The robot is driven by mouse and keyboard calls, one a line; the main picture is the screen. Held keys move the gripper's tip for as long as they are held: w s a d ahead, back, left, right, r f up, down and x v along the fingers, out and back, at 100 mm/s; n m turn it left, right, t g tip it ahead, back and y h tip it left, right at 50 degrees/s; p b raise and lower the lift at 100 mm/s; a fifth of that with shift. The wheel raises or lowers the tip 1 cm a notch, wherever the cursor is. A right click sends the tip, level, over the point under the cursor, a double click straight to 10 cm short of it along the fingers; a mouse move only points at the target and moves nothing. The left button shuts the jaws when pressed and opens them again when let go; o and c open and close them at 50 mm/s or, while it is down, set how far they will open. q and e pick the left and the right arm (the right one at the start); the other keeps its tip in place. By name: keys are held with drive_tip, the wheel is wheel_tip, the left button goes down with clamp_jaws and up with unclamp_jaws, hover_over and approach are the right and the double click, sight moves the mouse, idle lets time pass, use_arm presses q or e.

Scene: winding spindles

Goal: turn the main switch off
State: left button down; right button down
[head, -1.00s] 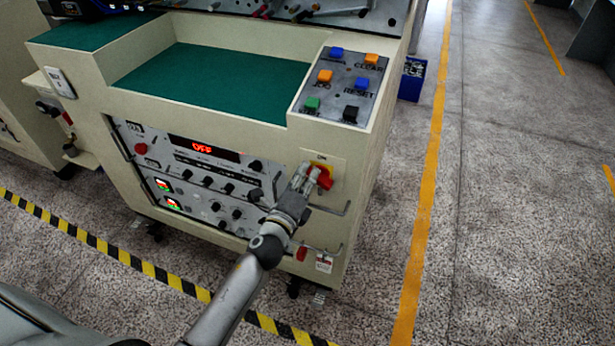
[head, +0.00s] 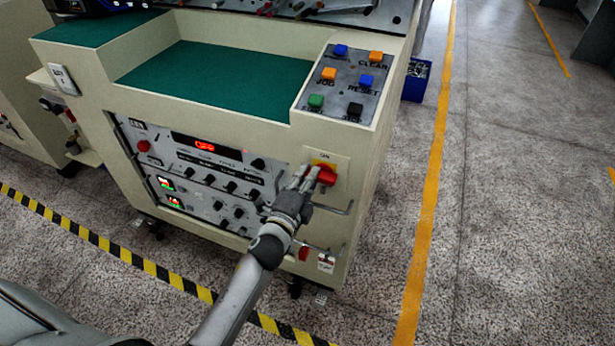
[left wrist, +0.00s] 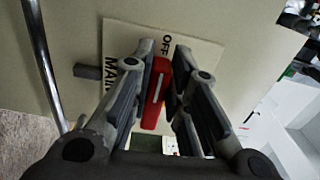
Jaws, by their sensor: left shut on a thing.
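The main switch is a red handle (head: 327,175) on a yellow and cream plate (head: 341,165) on the machine's front panel, under an ON label. My left gripper (head: 310,179) is at the handle, partly covering it in the head view. In the left wrist view, the red handle (left wrist: 157,94) stands between the two fingers of my left gripper (left wrist: 159,86), which is shut on it. The white line on the handle points roughly toward the OFF label (left wrist: 168,44). The MAIN label (left wrist: 121,78) is partly hidden by a finger. My right gripper is not in view.
Left of the switch is a panel with a red display (head: 205,146), knobs and a red button (head: 143,146). Coloured buttons (head: 345,85) sit above.

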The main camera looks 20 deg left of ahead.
use_arm(q)
drive_tip(key=shift+f, duration=0.1)
drive_tip(key=c, duration=1.4)
unclamp_jaws()
drive_tip(key=s, duration=1.2)
drive_tip(key=shift+a, duration=0.2)
